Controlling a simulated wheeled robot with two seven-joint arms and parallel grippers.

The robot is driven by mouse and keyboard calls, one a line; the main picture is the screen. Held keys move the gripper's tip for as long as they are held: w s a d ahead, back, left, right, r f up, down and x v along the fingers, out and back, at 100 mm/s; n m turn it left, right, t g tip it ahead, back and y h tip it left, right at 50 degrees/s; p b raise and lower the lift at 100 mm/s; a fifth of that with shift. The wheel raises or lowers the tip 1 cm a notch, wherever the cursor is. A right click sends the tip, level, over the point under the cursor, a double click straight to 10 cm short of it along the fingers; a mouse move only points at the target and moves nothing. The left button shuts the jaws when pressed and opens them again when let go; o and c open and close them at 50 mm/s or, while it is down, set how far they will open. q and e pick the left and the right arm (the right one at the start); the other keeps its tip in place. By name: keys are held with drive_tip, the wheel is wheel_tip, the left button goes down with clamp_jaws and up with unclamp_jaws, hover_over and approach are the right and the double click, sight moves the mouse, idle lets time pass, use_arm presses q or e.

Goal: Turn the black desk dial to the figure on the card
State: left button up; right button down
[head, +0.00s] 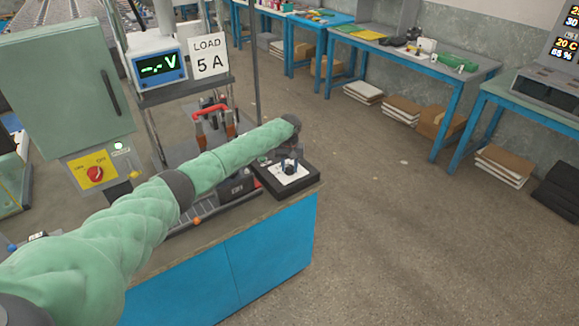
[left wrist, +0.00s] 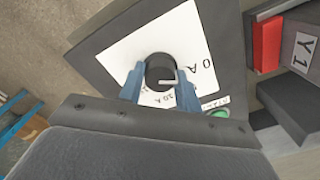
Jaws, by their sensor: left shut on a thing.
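The black dial (left wrist: 159,70) sits on a white scale plate (left wrist: 190,35) on a dark box. Figures "0 A" and "10 A" show in part on the plate; the others are hidden or cut off. My left gripper (left wrist: 159,82) is shut on the dial, one blue finger on each side. In the head view the gripper (head: 289,165) is over the box (head: 285,188) at the bench corner. The card (head: 208,55) reads "LOAD 5 A". My right gripper is not in view.
A meter (head: 160,66) showing "-.-V" stands beside the card. A green cabinet (head: 60,90) with a red switch (head: 96,174) is at the left. A green button (left wrist: 219,113) is near the dial. The floor right of the bench is clear.

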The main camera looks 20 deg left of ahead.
use_arm(q)
drive_tip(key=shift+m, duration=1.2)
drive_tip(key=m, duration=0.3)
drive_tip(key=shift+m, duration=1)
drive_tip(key=o, duration=1)
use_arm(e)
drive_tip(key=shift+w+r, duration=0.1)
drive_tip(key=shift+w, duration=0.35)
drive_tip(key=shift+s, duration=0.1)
